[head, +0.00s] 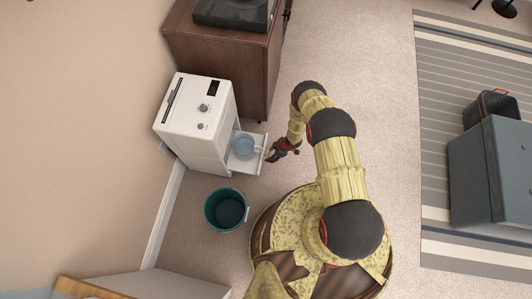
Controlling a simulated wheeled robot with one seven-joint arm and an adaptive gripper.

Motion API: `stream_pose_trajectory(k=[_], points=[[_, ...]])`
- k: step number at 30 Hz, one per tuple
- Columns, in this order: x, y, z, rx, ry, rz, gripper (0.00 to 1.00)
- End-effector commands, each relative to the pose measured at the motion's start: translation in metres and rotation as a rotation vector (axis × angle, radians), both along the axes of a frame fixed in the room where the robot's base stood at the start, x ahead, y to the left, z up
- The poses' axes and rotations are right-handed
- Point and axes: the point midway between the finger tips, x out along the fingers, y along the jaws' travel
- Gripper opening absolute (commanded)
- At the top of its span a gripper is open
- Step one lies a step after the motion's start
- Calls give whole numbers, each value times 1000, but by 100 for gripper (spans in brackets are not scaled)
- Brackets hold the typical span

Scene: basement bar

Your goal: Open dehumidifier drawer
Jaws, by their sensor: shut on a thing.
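The white dehumidifier (188,133) stands against the wall at the left in the head view. Its drawer (255,141) is pulled out from the right side, and a round bluish container (243,147) shows inside it. My gripper (271,155) is at the outer front edge of the drawer, closed on it. The fingertips are small and dark in this view, so the exact contact is hard to make out.
A teal bucket (226,210) stands on the carpet in front of the dehumidifier. A brown wooden cabinet (225,55) with a dark turntable (234,10) is behind it. A striped rug (440,120) with a grey box-like piece (490,170) lies right.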

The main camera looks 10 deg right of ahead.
Motion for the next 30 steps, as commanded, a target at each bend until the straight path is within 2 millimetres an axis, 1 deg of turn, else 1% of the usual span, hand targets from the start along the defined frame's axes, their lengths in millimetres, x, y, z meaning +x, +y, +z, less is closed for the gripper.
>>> stream_pose_trajectory(k=[4,12,13,23,30], points=[[-2,-3,0,0,0,0,0],[-1,-3,0,0,0,1,0],[-1,-3,0,0,0,1,46],[-1,-3,0,0,0,1,64],[-1,-3,0,0,0,1,64]])
